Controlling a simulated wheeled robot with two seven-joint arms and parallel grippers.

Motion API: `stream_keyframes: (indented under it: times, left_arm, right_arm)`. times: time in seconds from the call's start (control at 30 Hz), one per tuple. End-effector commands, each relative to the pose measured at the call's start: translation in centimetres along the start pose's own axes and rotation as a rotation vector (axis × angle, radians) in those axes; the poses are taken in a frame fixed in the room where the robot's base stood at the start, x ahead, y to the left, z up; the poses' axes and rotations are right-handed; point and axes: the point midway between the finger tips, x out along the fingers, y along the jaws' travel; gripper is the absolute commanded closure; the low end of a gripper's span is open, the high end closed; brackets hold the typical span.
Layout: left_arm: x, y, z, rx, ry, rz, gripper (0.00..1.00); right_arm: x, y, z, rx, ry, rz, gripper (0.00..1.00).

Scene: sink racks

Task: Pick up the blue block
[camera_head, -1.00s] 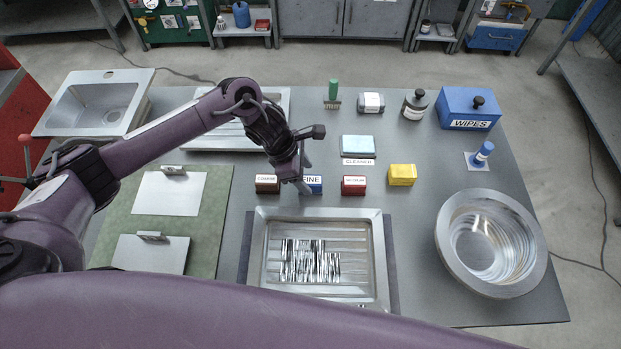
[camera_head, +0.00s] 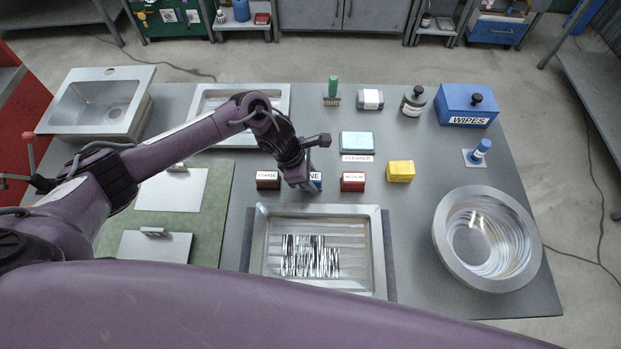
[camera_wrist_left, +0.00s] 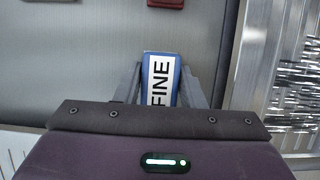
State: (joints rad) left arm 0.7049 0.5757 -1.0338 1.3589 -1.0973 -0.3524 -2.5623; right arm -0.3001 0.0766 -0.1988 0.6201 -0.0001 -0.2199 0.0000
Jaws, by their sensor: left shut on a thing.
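The blue block (camera_head: 316,181), labelled FINE, stands on the table between a brown block and a red block. My left gripper (camera_head: 308,183) is down at it and hides part of it in the head view. In the left wrist view the blue block (camera_wrist_left: 161,79) sits between the two fingers of my left gripper (camera_wrist_left: 160,82), which is shut on it. Whether the block is off the table cannot be told. My right gripper is not in view.
The brown block (camera_head: 268,180) is close on the left and the red block (camera_head: 352,182) on the right. A yellow block (camera_head: 400,171) lies farther right. A metal tray (camera_head: 377,250) is in front, a steel bowl (camera_head: 445,262) at the right. A light blue sponge (camera_head: 356,142) lies behind.

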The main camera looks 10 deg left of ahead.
Motion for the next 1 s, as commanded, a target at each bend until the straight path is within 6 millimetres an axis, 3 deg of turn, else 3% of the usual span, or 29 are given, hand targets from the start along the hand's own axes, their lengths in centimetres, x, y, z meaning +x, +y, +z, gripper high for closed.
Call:
stream_keyframes:
  times: [0.37, 0.47, 0.73, 0.83, 1.0]
  left_arm:
    - [-1.6, 0.2, 0.8, 0.004, -0.003, 0.004, 0.88]
    - [-3.4, 0.2, 1.5, 0.006, -0.003, 0.006, 0.88]
    - [-11.0, 0.2, 4.5, 0.007, -0.001, 0.009, 0.88]
    - [-13.9, 0.2, 5.8, 0.007, -0.001, 0.009, 0.88]
    - [-16.7, 0.1, 6.9, 0.002, 0.001, 0.005, 0.88]
  right_arm:
    - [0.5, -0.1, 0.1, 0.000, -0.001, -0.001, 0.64]
    - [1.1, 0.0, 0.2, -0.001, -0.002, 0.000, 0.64]
    - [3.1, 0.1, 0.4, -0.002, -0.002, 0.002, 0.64]
    - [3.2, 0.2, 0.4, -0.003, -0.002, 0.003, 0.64]
    - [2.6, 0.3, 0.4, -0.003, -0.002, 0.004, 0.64]
